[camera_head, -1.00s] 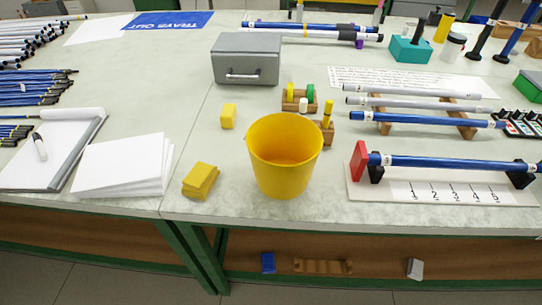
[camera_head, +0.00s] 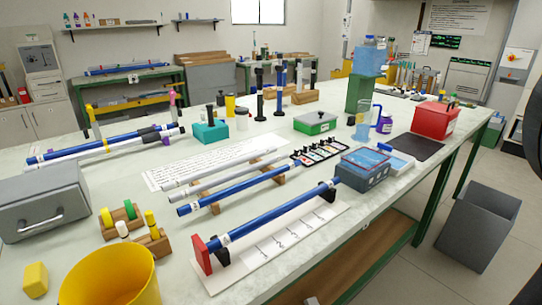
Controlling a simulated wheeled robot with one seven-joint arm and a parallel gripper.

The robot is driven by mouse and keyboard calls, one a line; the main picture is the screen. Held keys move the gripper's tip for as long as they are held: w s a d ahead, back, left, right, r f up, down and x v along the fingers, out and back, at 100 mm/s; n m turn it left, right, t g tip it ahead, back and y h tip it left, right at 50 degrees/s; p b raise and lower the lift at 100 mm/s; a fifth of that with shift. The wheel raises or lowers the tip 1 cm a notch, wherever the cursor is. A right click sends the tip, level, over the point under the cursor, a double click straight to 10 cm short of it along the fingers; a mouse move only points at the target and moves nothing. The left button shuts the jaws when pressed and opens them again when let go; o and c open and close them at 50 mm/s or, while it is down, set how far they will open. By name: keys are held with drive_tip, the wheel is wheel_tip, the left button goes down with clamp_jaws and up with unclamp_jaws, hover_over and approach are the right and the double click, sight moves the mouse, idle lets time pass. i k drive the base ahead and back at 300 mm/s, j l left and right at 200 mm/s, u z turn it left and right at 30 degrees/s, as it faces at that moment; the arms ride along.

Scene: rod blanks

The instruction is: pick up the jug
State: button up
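A clear bluish jug (camera_head: 363,121) stands upright toward the far right part of the long bench. It is in front of a green block (camera_head: 362,93) and left of a small purple container (camera_head: 384,124). It is small in view, so its handle and contents are hard to make out. My gripper is not recognisable in view. Dark shapes cut off at the right edge may be part of my arm.
Near the jug are a red box (camera_head: 434,120), a black mat (camera_head: 414,147), a blue-grey tub (camera_head: 362,168) and a green case (camera_head: 315,122). A blue water container (camera_head: 369,60) sits on the green block. A grey bin (camera_head: 478,226) stands on the floor at right.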

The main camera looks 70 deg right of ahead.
sight(366, 107)
drive_tip(key=z, duration=2.25)
drive_tip(key=l+u, duration=0.1)
drive_tip(key=u, duration=0.3)
drive_tip(key=l+u, duration=0.35)
drive_tip(key=l, duration=0.15)
drive_tip(key=l+u, duration=0.3)
drive_tip(key=l, duration=0.25)
drive_tip(key=k+l, duration=0.1)
drive_tip(key=l, duration=0.35)
drive_tip(key=k+l+u, duration=0.1)
drive_tip(key=l, duration=0.4)
drive_tip(key=k+l, duration=0.1)
drive_tip(key=l, duration=0.35)
drive_tip(key=k+l+u, duration=0.1)
drive_tip(key=l, duration=0.35)
drive_tip(key=i+l, duration=0.25)
drive_tip(key=i, duration=0.25)
drive_tip(key=i+l, duration=0.25)
drive_tip(key=i, duration=0.2)
